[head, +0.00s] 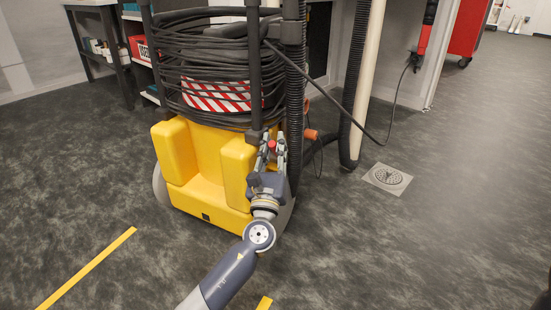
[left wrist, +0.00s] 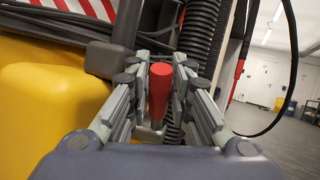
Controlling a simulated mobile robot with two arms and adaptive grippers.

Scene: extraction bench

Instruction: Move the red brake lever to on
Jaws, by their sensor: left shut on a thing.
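The red brake lever (head: 272,146) shows as a small red tip at the right side of the yellow machine (head: 208,155). In the left wrist view the lever is a red upright handle (left wrist: 160,88) on a pale metal base. My left gripper (head: 272,144) reaches it from the front and is shut on it, with one finger on each side; the fingers also show in the left wrist view (left wrist: 161,72). The lever's lower part and pivot are mostly hidden by the gripper. My right gripper is not in view.
A black coiled cable (head: 215,50) and ribbed hoses (head: 296,100) sit close above and beside the lever. An orange-tipped part (head: 311,134) sticks out to the right. A floor drain (head: 388,178) lies right of the machine. The floor at right is clear.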

